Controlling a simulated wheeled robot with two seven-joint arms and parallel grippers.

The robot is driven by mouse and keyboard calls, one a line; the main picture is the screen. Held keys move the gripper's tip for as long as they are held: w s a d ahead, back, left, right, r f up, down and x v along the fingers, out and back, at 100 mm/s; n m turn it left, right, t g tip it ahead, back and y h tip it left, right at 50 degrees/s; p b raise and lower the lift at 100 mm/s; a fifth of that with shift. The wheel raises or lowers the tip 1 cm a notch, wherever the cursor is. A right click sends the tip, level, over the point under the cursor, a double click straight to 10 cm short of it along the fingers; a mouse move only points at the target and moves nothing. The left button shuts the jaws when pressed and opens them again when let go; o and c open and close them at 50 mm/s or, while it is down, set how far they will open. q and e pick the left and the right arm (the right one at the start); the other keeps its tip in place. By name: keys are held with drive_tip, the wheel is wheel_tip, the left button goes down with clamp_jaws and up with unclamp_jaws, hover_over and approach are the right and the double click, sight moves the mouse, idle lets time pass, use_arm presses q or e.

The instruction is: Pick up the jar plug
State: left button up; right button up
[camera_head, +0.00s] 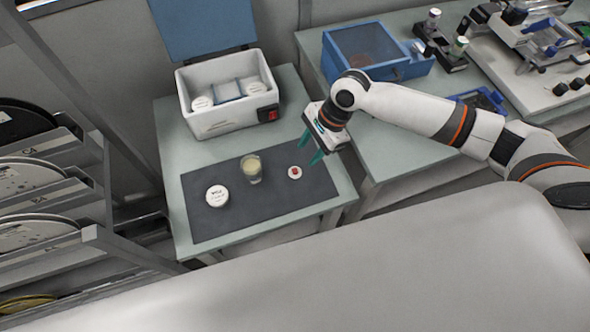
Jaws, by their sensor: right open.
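The small round white piece with a red centre (295,172), which looks like the jar plug, lies on the dark mat (228,221) near its right side. A glass jar with pale contents (252,169) stands upright on the mat to its left. A white round lid with printing (217,196) lies further left on the mat. My right gripper (311,149) is open and empty, with its green fingers above and slightly behind the plug, apart from it. My left gripper is out of view.
An open white box with a blue lid (207,125) stands behind the mat and holds white round items. A blue case (345,79) and lab equipment stand on the right-hand table. A rack with disc reels (45,205) is at the left. The mat's front is clear.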

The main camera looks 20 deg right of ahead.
drive_tip(key=d+m, duration=0.1)
drive_tip(key=m, duration=0.1)
approach(295, 171)
drive_tip(key=shift+s+p+x, duration=0.2)
drive_tip(key=shift+p+x, duration=0.15)
drive_tip(key=shift+x, duration=0.85)
drive_tip(key=shift+w+p+x, duration=0.15)
drive_tip(key=shift+x, duration=1.25)
drive_tip(key=shift+w+p+x, duration=0.15)
drive_tip(key=shift+w+x, duration=0.05)
drive_tip(key=shift+x, duration=1.2)
drive_tip(key=shift+r, duration=0.1)
clamp_jaws()
